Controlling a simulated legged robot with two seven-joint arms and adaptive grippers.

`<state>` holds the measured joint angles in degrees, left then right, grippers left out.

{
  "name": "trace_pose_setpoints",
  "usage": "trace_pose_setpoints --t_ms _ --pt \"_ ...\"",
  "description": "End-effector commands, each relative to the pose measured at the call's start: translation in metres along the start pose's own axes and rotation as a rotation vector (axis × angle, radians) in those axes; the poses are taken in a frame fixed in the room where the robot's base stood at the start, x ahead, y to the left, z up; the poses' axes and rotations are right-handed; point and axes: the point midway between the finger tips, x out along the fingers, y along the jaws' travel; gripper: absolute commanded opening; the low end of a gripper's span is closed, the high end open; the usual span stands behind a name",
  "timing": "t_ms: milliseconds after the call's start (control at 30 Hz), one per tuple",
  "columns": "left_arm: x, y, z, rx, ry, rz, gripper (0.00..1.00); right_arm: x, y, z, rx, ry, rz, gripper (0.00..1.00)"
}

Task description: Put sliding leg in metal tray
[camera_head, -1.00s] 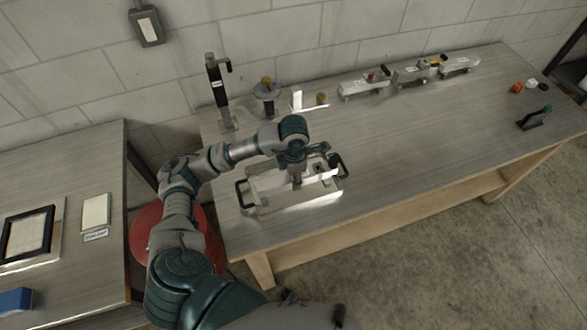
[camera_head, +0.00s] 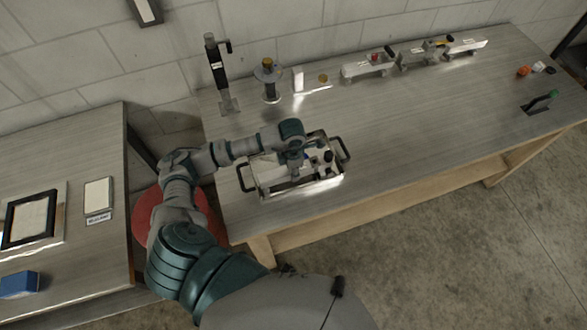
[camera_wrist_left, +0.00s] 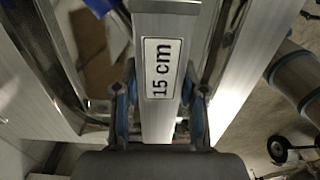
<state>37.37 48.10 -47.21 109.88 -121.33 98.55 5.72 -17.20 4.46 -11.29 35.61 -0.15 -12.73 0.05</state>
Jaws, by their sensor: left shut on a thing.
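The metal tray (camera_head: 318,185) sits on the near left part of the long bench, with a black handle at each end. My left gripper (camera_head: 296,170) is over the tray in the head view, pointing down. In the left wrist view my left gripper (camera_wrist_left: 162,105) has its blue-edged fingers shut on both sides of a silver metal bar labelled "15 cm" (camera_wrist_left: 160,68), which looks like the sliding leg. The tray's walls show on both sides of the bar. The bar's lower end is hidden, so I cannot tell if it touches the tray floor. My right gripper is not in view.
A black upright tool (camera_head: 217,70) and a round-based stand (camera_head: 269,82) are behind the tray. Several metal assemblies (camera_head: 418,55) line the bench's back edge. A green-topped black item (camera_head: 540,102) is at the right. The bench's middle is clear. A second table (camera_head: 60,165) is at left.

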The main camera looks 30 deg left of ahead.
Motion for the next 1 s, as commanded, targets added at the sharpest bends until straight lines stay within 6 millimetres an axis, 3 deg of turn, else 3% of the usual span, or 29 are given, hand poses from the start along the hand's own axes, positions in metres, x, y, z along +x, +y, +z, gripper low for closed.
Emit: trace_pose_setpoints --t_ms 100,133,200,633,1000 --pt "-0.002 0.001 0.001 -0.001 -0.002 0.002 0.0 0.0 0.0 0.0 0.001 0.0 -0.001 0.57" --pt "-0.001 0.0 0.001 -0.001 0.0 0.002 0.48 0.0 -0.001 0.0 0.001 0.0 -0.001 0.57" --pt "-0.001 -0.001 0.002 0.0 0.0 0.002 0.66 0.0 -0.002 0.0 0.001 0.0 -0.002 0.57" --pt "-0.012 -0.001 0.003 0.0 -0.001 0.005 0.66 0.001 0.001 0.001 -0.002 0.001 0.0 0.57" --pt "-0.089 0.0 0.003 0.001 -0.004 0.005 0.66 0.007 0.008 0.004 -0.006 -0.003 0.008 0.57"
